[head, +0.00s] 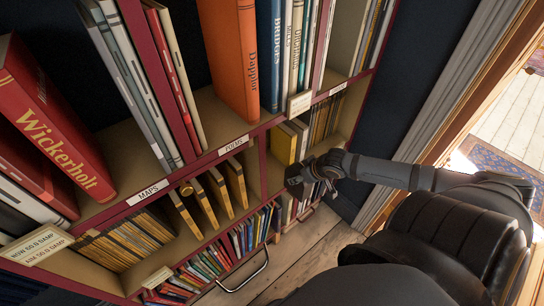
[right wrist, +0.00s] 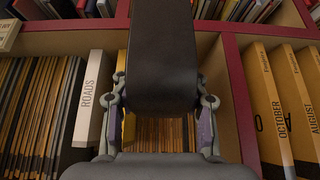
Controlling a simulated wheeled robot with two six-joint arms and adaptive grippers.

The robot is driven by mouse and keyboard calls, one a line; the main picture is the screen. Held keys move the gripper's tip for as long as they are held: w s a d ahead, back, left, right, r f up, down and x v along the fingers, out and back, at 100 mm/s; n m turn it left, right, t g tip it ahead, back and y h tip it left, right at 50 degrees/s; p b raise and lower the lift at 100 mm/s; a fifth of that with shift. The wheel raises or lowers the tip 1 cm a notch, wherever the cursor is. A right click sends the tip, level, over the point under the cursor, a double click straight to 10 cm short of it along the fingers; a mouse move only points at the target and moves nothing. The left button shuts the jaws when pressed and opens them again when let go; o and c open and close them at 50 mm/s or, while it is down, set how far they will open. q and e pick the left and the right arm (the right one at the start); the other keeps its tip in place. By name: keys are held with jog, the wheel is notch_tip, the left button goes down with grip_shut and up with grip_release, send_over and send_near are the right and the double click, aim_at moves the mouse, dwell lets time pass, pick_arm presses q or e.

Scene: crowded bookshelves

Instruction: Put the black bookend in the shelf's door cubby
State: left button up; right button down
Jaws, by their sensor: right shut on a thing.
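My right gripper (head: 312,174) is at the right end of the bookcase, in front of the cubby (head: 273,178) nearest the doorway. It is shut on a black bookend (right wrist: 163,50), which fills the middle of the right wrist view between the two fingers. In the head view the bookend (head: 294,181) is small and dark at the fingertips. Behind it are a yellow book (head: 283,146), a white book (right wrist: 93,98) marked ROADS and thin brown volumes. The bookend hides part of the cubby, so I cannot tell how far inside it is. My left gripper is not in view.
A red upright divider (right wrist: 243,115) bounds the cubby, with yellow month-marked books (right wrist: 284,100) beyond it. Books fill the shelf above, and a row of small books (head: 225,250) stands below. A metal handle (head: 245,275) juts out low down. The doorway is at far right.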

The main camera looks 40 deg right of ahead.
pick_arm(q)
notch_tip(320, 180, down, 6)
jog(key=b, duration=0.5)
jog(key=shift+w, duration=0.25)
pick_arm(e)
jog(key=w+a+f, duration=0.1)
jog(key=w, duration=1.6)
jog(key=shift+a+f, duration=0.2)
jog(key=shift+a, duration=0.1)
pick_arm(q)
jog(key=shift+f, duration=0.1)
pick_arm(e)
jog(key=c, duration=0.7)
grip_release()
jog(key=shift+s+f, duration=0.15)
